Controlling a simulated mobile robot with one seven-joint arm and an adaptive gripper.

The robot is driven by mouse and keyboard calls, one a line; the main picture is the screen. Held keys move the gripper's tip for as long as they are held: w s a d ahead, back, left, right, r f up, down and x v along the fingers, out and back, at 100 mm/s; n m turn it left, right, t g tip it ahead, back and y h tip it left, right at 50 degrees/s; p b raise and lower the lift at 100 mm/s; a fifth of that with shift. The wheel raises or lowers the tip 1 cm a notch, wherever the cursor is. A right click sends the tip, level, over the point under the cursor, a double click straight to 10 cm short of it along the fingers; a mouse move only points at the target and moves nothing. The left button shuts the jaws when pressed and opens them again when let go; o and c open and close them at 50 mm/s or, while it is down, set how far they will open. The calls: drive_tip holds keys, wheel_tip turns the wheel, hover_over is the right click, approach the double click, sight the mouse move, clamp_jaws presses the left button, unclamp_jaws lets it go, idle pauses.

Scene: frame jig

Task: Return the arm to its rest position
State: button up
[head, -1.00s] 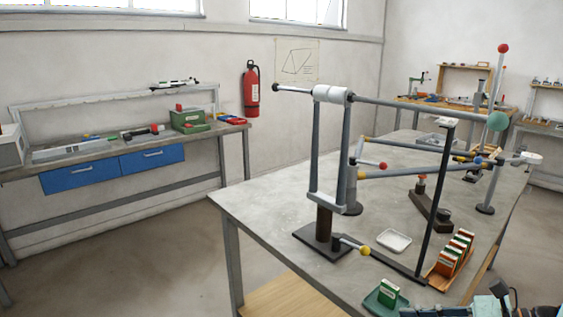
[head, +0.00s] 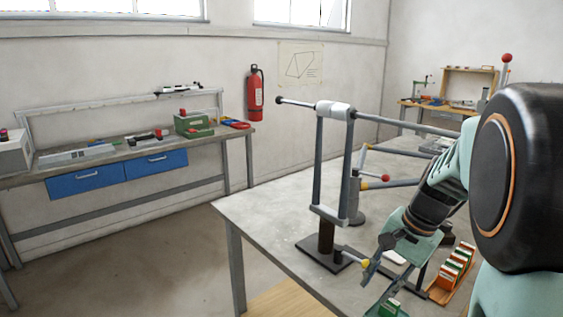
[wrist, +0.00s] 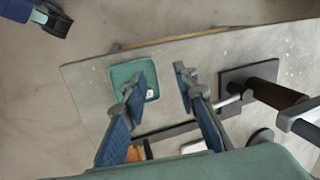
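My arm reaches in from the right in the head view, and my gripper (head: 378,268) hangs over the near end of the workbench. In the wrist view my gripper (wrist: 159,78) has its two fingers spread apart with nothing held between them. A small green tray (wrist: 120,74) lies on the bench below, partly behind the left finger. In the head view a green box (head: 389,307) stands at the bottom edge, under my gripper. My arm hides much of the bench's right side.
A grey frame on a jig (head: 326,215) stands on the workbench (head: 262,217) close left of my gripper. An orange rack (head: 440,292) holds several boxes at the right. A side bench (head: 105,158) stands along the wall. The floor between is clear.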

drive_tip(key=w+a+r+n+t+p, duration=0.1)
drive_tip(key=w+a+r+n+t, duration=0.1)
drive_tip(key=w+a+r+n, duration=0.3)
drive_tip(key=a+r+n+t+h, duration=0.1)
drive_tip(key=a+r+t, duration=0.1)
drive_tip(key=r, duration=0.5)
drive_tip(key=w+a+r+n+t+p, duration=0.1)
drive_tip(key=w+a+r+n, duration=0.2)
drive_tip(key=a+r, duration=0.15)
drive_tip(key=s+d+f+g+h+b, duration=0.1)
drive_tip(key=s+f+b, duration=0.45)
drive_tip(key=s, duration=0.75)
drive_tip(key=s+d+f+b, duration=0.2)
drive_tip(key=s+f, duration=0.7)
drive_tip(key=s, duration=0.3)
wheel_tip(320, 180, up, 22)
drive_tip(key=p, duration=2.3)
drive_tip(key=shift+s+a+r, duration=0.2)
drive_tip(key=shift+s+r, duration=0.05)
drive_tip(key=shift+s, duration=0.05)
